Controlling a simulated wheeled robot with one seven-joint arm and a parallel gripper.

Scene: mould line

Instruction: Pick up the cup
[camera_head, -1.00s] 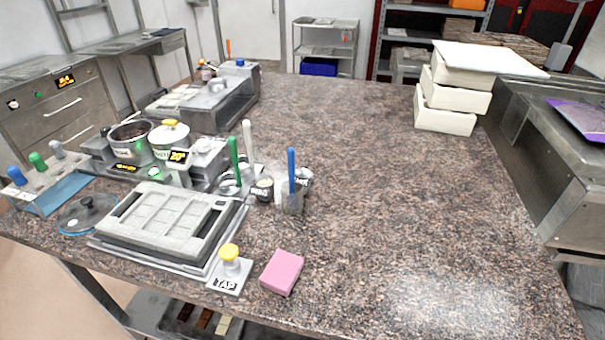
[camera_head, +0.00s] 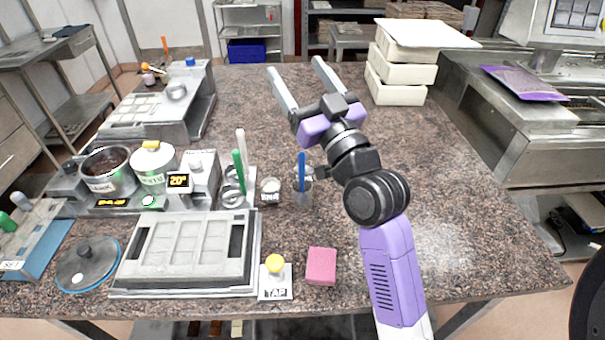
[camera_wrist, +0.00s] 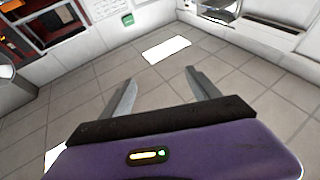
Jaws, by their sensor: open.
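A small cup with a dark label (camera_head: 270,191) stands on the speckled counter, right of the heated pots. A clear container (camera_head: 304,196) holding a blue-handled tool stands just right of it, with another small labelled cup partly hidden behind. I cannot tell which one is the task's cup. My gripper (camera_head: 294,68) is open and empty, raised over the far part of the counter, beyond these cups and apart from them. In the wrist view my open fingers (camera_wrist: 160,78) point toward tiled floor, with no cup between them.
A grey mould tray (camera_head: 187,284), a yellow-knobbed TAP block (camera_head: 275,282) and a pink sponge (camera_head: 321,266) lie near the front edge. Pots (camera_head: 108,172) stand at left. White stacked boxes (camera_head: 395,94) stand at back right. The counter's right side is clear.

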